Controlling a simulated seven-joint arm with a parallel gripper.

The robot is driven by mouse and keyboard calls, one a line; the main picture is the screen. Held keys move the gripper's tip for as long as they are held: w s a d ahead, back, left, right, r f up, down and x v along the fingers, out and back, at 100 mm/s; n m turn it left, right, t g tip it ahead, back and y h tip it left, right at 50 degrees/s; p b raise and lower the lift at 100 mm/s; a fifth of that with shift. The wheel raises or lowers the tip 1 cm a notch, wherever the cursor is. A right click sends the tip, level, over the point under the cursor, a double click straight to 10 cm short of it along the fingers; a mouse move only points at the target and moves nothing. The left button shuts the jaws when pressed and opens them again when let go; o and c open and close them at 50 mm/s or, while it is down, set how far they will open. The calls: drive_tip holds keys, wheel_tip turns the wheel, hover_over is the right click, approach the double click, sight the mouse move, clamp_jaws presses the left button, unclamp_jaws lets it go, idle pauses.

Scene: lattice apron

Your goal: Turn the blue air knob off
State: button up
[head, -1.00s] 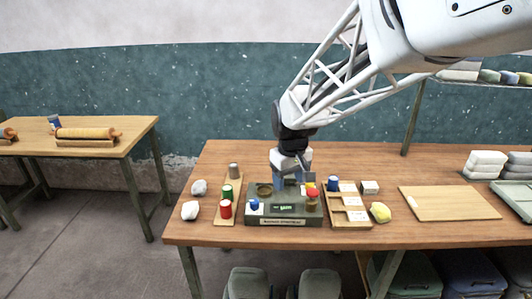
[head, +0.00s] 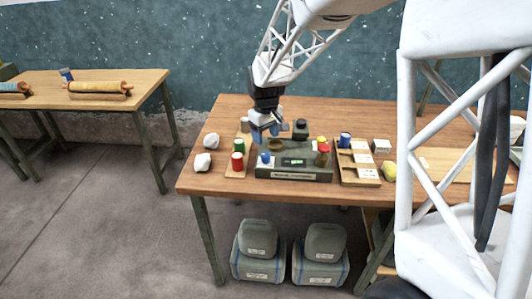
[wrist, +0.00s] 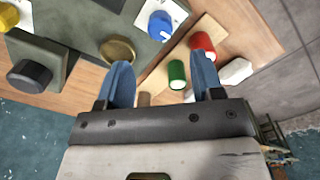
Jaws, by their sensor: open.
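The blue air knob (head: 265,158) sits at the left front of a grey-green box (head: 290,175) on the wooden table. In the wrist view the knob (wrist: 160,25) stands on a white marked plate at the top, beyond my fingertips. My gripper (head: 265,135) is over the box's left back part, just behind the knob. In the wrist view my two blue fingers (wrist: 162,75) are apart with nothing held between them. They do not appear to touch the knob. The exact setting of the knob is too small to read.
Red (head: 237,161) and green (head: 239,145) cylinders stand left of the box, with white lumps (head: 202,163) farther left. A brass disc (wrist: 117,50) and black knob (wrist: 30,75) lie near my fingers. A yellow-and-red part (head: 322,148) and a wooden tray (head: 360,177) are right.

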sight(266, 154)
drive_tip(key=shift+f, duration=3.9)
drive_tip(key=shift+c, duration=0.2)
drive_tip(key=c, duration=0.9)
